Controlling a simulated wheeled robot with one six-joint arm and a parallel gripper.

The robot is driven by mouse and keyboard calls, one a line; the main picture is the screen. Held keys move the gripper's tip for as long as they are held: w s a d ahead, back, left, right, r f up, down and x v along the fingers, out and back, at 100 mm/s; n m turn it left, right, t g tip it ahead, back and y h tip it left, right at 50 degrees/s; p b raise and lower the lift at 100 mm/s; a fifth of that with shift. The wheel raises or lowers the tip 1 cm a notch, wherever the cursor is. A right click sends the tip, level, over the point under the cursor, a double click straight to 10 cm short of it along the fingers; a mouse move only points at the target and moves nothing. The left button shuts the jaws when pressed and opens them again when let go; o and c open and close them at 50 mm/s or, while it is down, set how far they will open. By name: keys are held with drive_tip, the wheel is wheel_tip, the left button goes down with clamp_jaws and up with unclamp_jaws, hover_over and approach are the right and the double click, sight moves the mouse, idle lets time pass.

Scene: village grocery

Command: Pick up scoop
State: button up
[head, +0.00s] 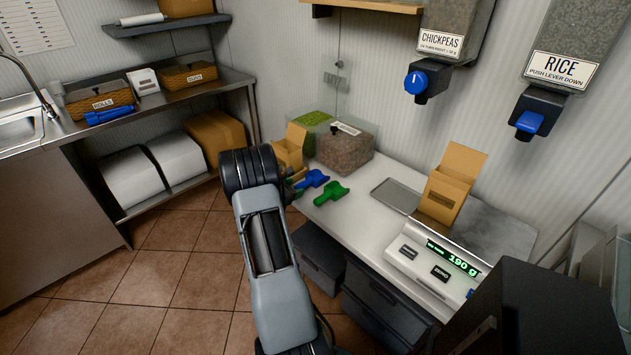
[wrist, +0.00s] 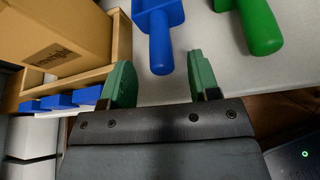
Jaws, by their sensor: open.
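A blue scoop (head: 313,180) lies on the white counter (head: 350,215), and a green scoop (head: 331,193) lies just right of it. In the wrist view my gripper (wrist: 160,64) is open and empty. Its two green fingertips stand apart, with the end of the blue scoop's handle (wrist: 161,50) in the gap, clear of both. The green scoop's handle (wrist: 262,28) lies to the right, outside the fingers. The scoops' bowls are cut off at the top of the wrist view. In the head view my arm partly hides the gripper. Another blue scoop (head: 108,116) lies on the steel counter at left.
A cardboard box (head: 289,151) stands left of the blue scoop. Clear bins (head: 347,149) stand behind it. Chickpeas (head: 440,43) and rice (head: 556,69) dispensers hang on the wall.

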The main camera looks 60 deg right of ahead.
sight(297, 187)
drive_tip(key=shift+x, duration=1.5)
drive_tip(key=shift+c, duration=0.4)
clamp_jaws()
drive_tip(key=shift+r, duration=0.6)
drive_tip(key=s+a+r, duration=0.7)
drive_tip(key=a+r, duration=0.4)
drive_tip(key=a, duration=0.1)
drive_tip(key=shift+r, duration=0.4)
